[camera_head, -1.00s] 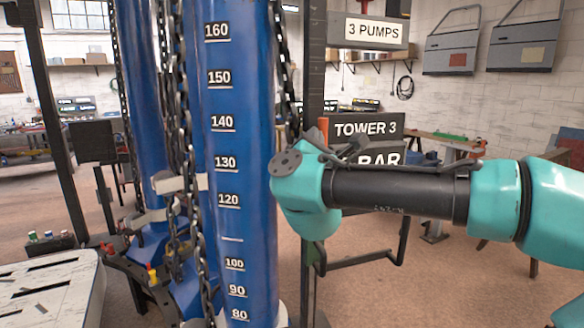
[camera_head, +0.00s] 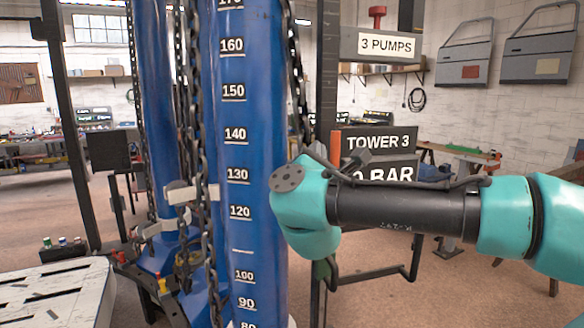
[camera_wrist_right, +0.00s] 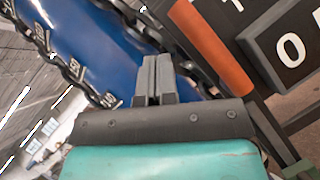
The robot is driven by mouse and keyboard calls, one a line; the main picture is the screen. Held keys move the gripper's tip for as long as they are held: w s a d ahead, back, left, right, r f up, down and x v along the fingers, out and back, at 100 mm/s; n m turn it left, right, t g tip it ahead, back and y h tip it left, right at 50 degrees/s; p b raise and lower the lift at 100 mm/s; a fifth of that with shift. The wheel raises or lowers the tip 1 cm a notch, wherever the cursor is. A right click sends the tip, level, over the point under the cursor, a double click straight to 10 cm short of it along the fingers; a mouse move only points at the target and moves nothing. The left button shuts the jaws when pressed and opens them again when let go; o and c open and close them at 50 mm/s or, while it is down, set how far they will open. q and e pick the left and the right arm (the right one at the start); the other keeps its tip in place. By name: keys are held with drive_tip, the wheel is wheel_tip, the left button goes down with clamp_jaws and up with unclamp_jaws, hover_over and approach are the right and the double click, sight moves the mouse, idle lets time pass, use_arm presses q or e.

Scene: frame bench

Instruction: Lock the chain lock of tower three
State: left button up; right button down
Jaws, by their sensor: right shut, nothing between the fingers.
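A blue tower cylinder (camera_head: 245,130) with a white number scale stands in the middle of the head view, next to a sign reading TOWER 3 (camera_head: 380,140). A dark chain (camera_head: 296,85) hangs along its right side, and another chain (camera_head: 205,160) hangs along its left. My right wrist is beside the cylinder's right side and covers the chain's lower part; its fingers are hidden there. In the right wrist view, my right gripper (camera_wrist_right: 155,65) is shut and empty, in front of the blue cylinder (camera_wrist_right: 80,40) and near a chain (camera_wrist_right: 200,70). I cannot identify the chain lock. My left gripper is out of view.
A dark post (camera_head: 325,80) carries the 3 PUMPS sign (camera_head: 387,45) and a red knob (camera_head: 377,14). An orange bar (camera_wrist_right: 212,45) is close to the right fingers. A second blue cylinder (camera_head: 155,100) stands behind left, and a white slotted table (camera_head: 50,295) is at lower left.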

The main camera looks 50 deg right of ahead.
drive_tip(key=s+a, duration=0.2)
drive_tip(key=a, duration=0.8)
drive_tip(key=shift+s+a, duration=0.35)
drive_tip(key=shift+a, duration=0.05)
idle(0.3)
